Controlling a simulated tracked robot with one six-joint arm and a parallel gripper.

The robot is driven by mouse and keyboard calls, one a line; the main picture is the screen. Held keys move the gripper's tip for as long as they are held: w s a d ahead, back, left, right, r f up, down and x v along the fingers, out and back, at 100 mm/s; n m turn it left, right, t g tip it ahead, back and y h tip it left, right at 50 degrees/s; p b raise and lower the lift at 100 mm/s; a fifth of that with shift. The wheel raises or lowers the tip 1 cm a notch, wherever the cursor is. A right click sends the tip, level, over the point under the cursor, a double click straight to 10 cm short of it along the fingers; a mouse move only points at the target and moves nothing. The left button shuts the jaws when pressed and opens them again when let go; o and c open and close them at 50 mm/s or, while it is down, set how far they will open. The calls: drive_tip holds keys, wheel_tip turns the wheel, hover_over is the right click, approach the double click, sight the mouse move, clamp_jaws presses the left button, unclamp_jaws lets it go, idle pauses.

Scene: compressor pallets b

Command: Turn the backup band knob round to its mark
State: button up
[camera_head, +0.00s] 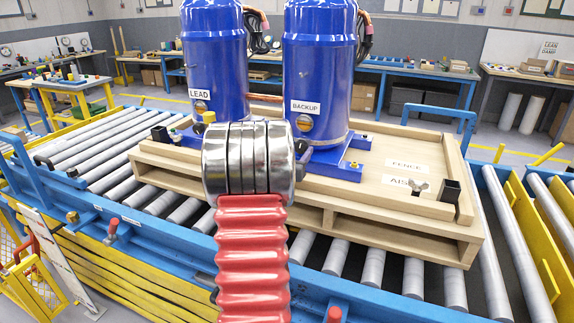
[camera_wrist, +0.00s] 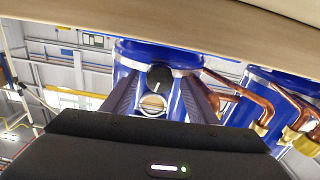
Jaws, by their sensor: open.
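The backup compressor (camera_head: 318,70) is a blue cylinder marked BACKUP, standing on the pallet in the head view. Its round sight glass (camera_head: 304,123) is below the label. In the wrist view, which looks upside down, a black round knob (camera_wrist: 159,77) with a small pale mark sits on a blue cylinder beside a round sight glass (camera_wrist: 153,105). My gripper (camera_wrist: 162,84) is open, with one dark finger on each side of the knob as seen there. I cannot tell whether they touch it.
The lead compressor (camera_head: 214,60) stands to the left on the same wooden pallet (camera_head: 400,232). Copper pipes (camera_wrist: 245,95) run beside the cylinder in the wrist view. A wing nut (camera_head: 419,188) and a black block (camera_head: 450,190) are on the pallet's right. Rollers (camera_head: 414,277) lie beneath.

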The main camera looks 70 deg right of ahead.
drive_tip(key=w+a, duration=0.1)
drive_tip(key=a, duration=1.1)
drive_tip(key=shift+a, duration=0.3)
drive_tip(key=shift+w, duration=0.1)
drive_tip(key=shift+d, duration=0.1)
drive_tip(key=d, duration=0.4)
drive_tip(key=s+d, duration=0.1)
drive_tip(key=d, duration=0.8)
drive_tip(key=shift+s+d, duration=0.2)
drive_tip(key=shift+d, duration=0.2)
